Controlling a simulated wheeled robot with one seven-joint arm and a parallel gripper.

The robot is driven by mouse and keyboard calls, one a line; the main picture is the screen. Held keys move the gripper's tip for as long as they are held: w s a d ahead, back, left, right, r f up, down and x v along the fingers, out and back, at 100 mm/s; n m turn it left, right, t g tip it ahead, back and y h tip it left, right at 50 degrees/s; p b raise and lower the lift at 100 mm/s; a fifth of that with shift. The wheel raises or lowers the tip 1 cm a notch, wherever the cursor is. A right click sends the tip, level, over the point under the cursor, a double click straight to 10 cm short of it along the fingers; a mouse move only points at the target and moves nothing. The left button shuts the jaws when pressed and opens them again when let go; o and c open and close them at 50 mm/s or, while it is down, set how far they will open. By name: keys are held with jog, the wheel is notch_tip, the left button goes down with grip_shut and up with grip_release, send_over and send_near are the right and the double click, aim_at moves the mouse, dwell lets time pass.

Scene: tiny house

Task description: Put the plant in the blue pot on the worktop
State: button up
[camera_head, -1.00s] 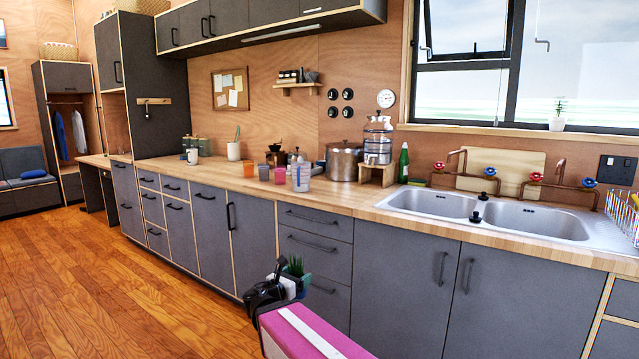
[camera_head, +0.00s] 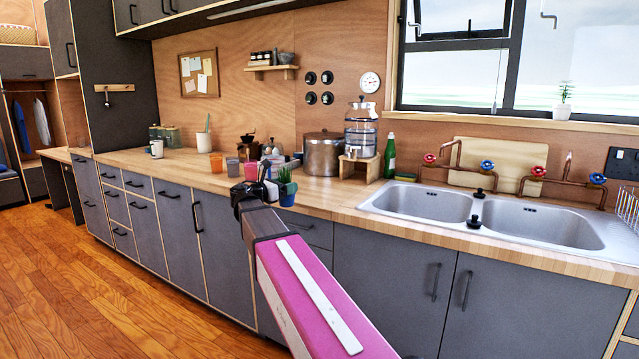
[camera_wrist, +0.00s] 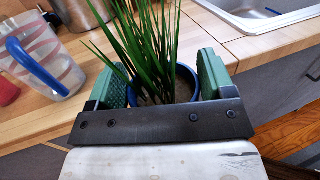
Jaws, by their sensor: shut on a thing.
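The plant in the blue pot (camera_head: 287,188) has spiky green leaves and shows at the end of my arm in the head view. In the wrist view the blue pot (camera_wrist: 181,82) sits between the two green finger pads, with leaves rising from it. My gripper (camera_wrist: 160,80) is shut on the pot; it also shows in the head view (camera_head: 272,187). The worktop (camera_head: 225,182) is light wood. The pot is at the worktop's front edge in the head view; I cannot tell if it touches the wood.
A clear striped pitcher with a blue handle (camera_wrist: 40,60) stands left of my gripper on the worktop. Coloured cups (camera_head: 233,167) and a steel pot (camera_head: 322,154) stand behind. The double sink (camera_head: 430,203) lies to the right. Bare wood shows at the left.

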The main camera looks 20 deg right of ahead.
jog(key=w+d+r+m+g, duration=0.1)
jog(key=w+d+r, duration=0.1)
jog(key=r, duration=0.3)
jog(key=w+d+r+g, duration=0.1)
jog(key=w+d+r, duration=0.1)
jog(key=r, duration=0.3)
jog(key=shift+w+d+f, duration=0.75)
jog(key=shift+d+f, duration=1.05)
jog(key=shift+w+d+f, duration=0.75)
jog(key=shift+d+f, duration=1.05)
jog(key=shift+d, duration=0.05)
jog(key=shift+w+d+f, duration=0.75)
jog(key=shift+d+f, duration=1.05)
jog(key=o, duration=1)
jog(key=shift+f, duration=0.1)
jog(key=shift+c, duration=0.2)
jog(key=v, duration=1.2)
jog(key=shift+f, duration=0.1)
